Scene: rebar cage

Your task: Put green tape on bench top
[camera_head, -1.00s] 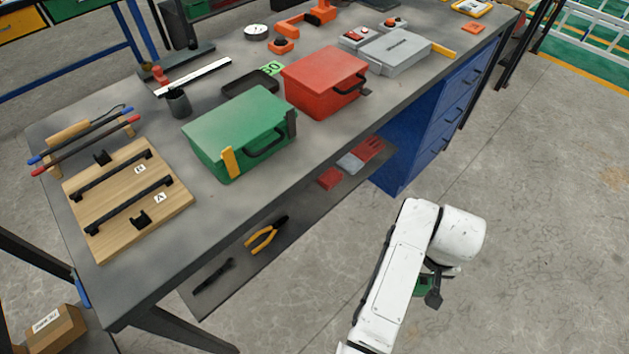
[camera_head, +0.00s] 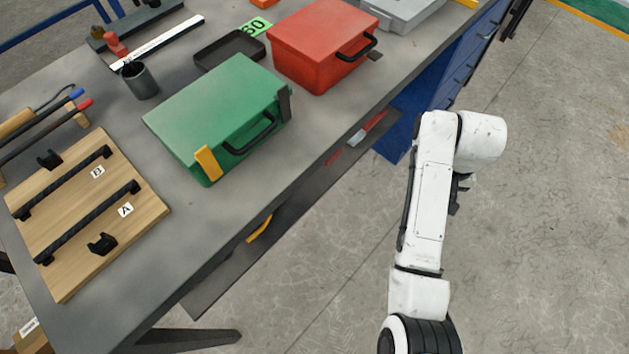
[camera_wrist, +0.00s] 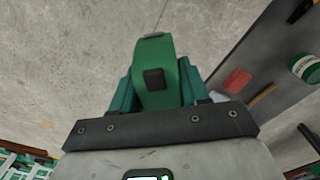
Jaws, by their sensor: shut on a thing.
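The green tape (camera_wrist: 155,60) is a green roll seen in the wrist view, between the two teal fingers of my gripper (camera_wrist: 156,85). My gripper is shut on it. In the head view my arm hangs over the floor to the right of the bench, and its wrist hides the tape. The bench top (camera_head: 219,203) is a dark grey surface to the left of my arm. My gripper is apart from it, off its front edge.
A green case (camera_head: 215,112), a red case (camera_head: 320,42) and a wooden board with black bars (camera_head: 140,180) stand on the bench. A black tray (camera_head: 229,50) and dark cup (camera_head: 139,80) are behind. A lower shelf (camera_head: 215,285) juts out below. Bare top lies along the front edge.

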